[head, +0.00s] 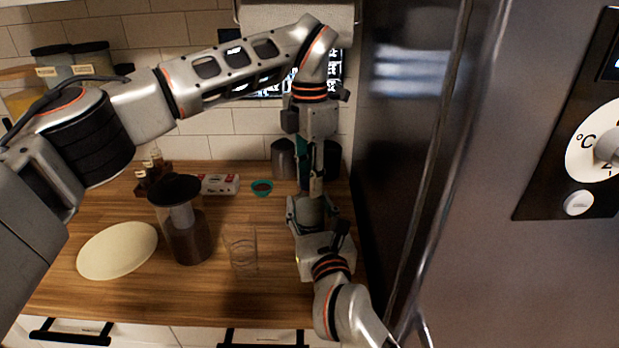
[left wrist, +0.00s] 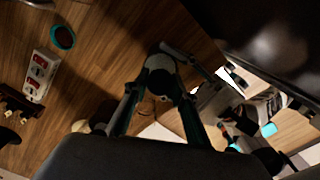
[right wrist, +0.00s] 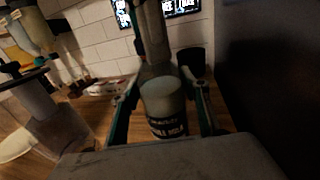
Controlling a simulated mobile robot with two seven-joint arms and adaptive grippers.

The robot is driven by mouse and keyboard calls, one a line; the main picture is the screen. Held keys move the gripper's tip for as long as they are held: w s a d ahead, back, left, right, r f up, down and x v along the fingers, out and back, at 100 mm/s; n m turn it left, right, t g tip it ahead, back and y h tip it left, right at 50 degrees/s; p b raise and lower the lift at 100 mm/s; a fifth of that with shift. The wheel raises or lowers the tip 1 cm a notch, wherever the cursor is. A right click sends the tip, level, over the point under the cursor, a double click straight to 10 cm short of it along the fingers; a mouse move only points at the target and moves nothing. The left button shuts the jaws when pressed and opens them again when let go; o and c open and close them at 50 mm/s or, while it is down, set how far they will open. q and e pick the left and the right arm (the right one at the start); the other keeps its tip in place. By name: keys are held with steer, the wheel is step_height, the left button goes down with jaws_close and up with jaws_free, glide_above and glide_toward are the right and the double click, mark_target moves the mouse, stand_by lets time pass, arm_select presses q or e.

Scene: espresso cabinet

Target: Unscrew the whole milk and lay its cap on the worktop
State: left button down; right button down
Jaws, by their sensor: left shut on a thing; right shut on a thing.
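The whole milk bottle (head: 312,210) stands on the worktop (head: 215,285) near the fridge. In the right wrist view, the milk bottle (right wrist: 165,108) shows pale contents and a black label with white lettering. My right gripper (head: 308,212) is shut around its body from the front, a finger on each side (right wrist: 163,105). My left gripper (head: 316,188) points straight down above the bottle, shut at its top. In the left wrist view, its fingertips (left wrist: 161,82) close together around a small pale and dark round shape. The cap is mostly hidden by the fingers; I cannot tell whether it is still seated.
A tall fridge (head: 430,170) stands close on the right. Bare worktop lies in front of the glass.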

arm_select(q)
steer(key=n, duration=0.5)
steer(key=shift+r, duration=0.1)
steer(key=n, duration=0.6)
stand_by(0.6)
steer(key=c, duration=1.6)
jaws_free()
steer(key=shift+c, duration=0.2)
